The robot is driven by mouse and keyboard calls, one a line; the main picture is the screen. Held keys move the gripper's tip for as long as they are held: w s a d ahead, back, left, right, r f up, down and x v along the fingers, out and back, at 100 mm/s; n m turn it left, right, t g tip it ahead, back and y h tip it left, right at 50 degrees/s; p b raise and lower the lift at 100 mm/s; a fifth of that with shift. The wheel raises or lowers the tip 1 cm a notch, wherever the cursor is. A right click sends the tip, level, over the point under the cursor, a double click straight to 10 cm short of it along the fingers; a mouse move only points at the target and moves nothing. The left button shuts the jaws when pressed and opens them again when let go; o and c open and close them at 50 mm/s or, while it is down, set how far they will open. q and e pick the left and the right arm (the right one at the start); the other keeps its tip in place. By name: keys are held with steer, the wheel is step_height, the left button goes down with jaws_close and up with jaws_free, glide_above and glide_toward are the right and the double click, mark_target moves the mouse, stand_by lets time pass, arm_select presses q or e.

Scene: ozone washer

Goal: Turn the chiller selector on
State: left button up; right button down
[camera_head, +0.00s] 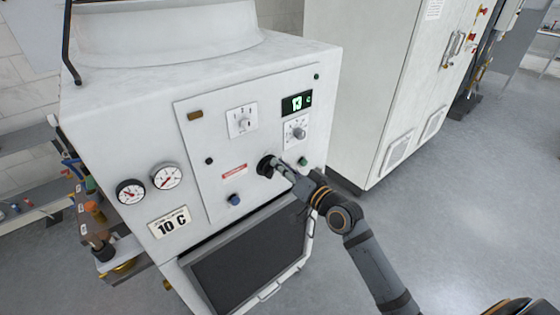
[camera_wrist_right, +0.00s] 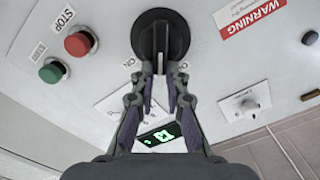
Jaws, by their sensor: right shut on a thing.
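The chiller selector is a round black rotary switch (camera_head: 265,167) low on the front panel of the white machine. It shows large in the right wrist view (camera_wrist_right: 160,30), where its grip bar lies in line with the gripper. My right gripper (camera_head: 277,168) reaches it from the lower right. Its two fingers (camera_wrist_right: 160,88) are shut on the selector's bar. Small labels sit on both sides of the selector in the wrist view, partly hidden by the fingers. A green-lit display (camera_head: 297,103) is above it on the panel. My left gripper is not in view.
A red button (camera_wrist_right: 79,43) shows in the wrist view. Two gauges (camera_head: 166,176) are at left. A tall cabinet (camera_head: 362,80) stands right; floor is clear.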

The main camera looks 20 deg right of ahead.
steer(key=shift+w+d+f+m+p, duration=0.15)
steer(key=shift+f+m+p, duration=0.3)
steer(key=shift+m, duration=1.3)
steer(key=shift+s+d+f+m+p, duration=0.1)
steer(key=shift+d+f+m+p, duration=0.35)
steer(key=shift+m, duration=1.35)
steer(key=shift+w+a+f+m+p, duration=0.15)
steer(key=shift+m+p, duration=0.55)
steer(key=shift+m, duration=1.05)
steer(key=c, duration=1.4)
jaws_free()
steer(key=shift+o, duration=0.2)
steer(key=shift+d, duration=0.1)
steer(key=v, duration=1.2)
